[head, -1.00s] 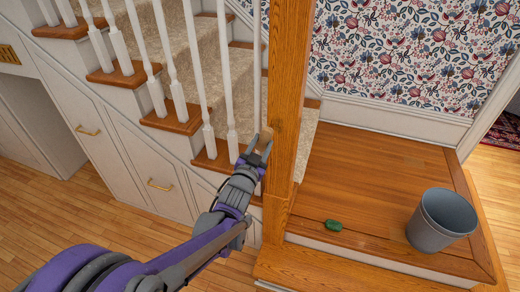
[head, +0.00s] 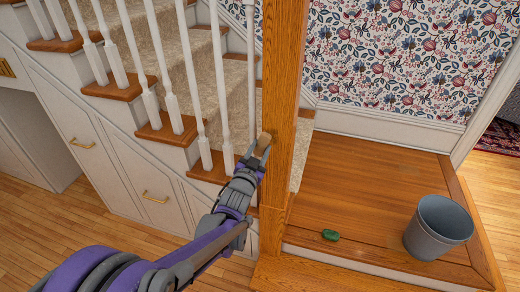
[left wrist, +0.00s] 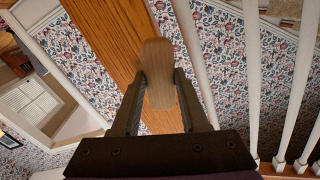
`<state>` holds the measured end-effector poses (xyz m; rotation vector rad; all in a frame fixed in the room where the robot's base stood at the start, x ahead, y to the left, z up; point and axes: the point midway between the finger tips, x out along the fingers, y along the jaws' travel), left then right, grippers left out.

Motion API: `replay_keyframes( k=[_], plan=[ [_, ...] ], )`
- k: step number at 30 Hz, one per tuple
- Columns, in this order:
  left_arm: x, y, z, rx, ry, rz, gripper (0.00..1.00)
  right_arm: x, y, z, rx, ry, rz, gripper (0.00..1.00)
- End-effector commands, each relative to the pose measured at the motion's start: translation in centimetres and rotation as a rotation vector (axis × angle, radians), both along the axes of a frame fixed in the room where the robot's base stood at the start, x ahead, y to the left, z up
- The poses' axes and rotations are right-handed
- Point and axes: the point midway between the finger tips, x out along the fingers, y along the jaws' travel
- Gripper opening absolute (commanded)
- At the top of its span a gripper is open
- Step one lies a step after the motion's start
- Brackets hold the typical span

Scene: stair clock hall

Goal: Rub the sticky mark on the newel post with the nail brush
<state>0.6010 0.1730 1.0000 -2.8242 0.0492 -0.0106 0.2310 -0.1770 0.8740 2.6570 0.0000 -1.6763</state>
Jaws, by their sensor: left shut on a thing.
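The newel post (head: 284,80) is a square, orange-brown wooden column at the foot of the stair rail. My left gripper (head: 258,151) is at the post's left side and is shut on the nail brush (head: 264,141), a small block with a pale wooden back. In the left wrist view the brush (left wrist: 158,72) stands between the two fingers, in front of the post (left wrist: 112,35). I cannot tell whether its bristles touch the wood. I cannot make out the sticky mark. My right gripper is not in view.
A grey bucket (head: 438,228) and a small green object (head: 330,235) stand on the wooden landing (head: 370,185) right of the post. White balusters (head: 221,90) and carpeted stairs rise at the left. Drawers with brass handles (head: 156,197) lie under the stairs.

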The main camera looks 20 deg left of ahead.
Motion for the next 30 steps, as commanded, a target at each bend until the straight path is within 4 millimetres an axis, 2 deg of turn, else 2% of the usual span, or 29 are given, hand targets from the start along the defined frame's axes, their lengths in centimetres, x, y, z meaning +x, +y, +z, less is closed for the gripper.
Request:
replay_keyframes(
  k=[30],
  plan=[
    [1.9,-0.1,0.0,-0.001,0.0,0.0,0.0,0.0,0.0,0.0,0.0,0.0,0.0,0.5]
  ],
)
